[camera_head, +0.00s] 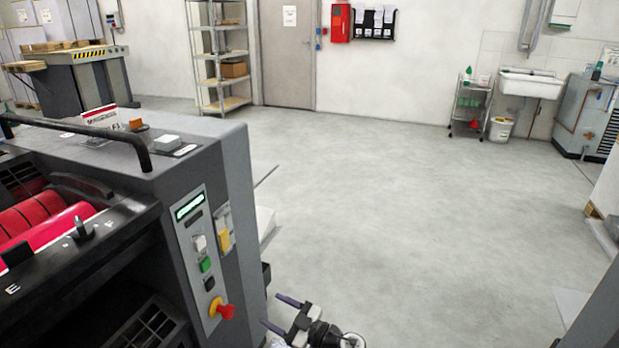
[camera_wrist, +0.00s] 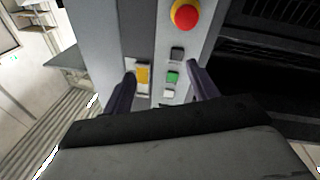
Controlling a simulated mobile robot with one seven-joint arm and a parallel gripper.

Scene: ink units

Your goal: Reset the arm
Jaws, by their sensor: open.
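My gripper (camera_head: 277,313) shows at the bottom of the head view, low in front of the grey press (camera_head: 232,170) and to the right of its control panel. In the wrist view my gripper (camera_wrist: 160,85) is open, with a dark finger on each side and nothing held between them. Beyond the fingers is the control panel with a green button (camera_wrist: 172,77), a yellow switch (camera_wrist: 143,75) and a red emergency stop (camera_wrist: 185,16). I cannot tell the exact gap between the fingertips and the panel.
The press fills the left side, with red rollers (camera_head: 50,220) and a black handle bar (camera_head: 80,131). The grey floor (camera_head: 420,200) to the right is clear. Shelving (camera_head: 219,60), a door (camera_head: 287,50), a small trolley (camera_head: 468,105) and a sink (camera_head: 531,84) stand at the back.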

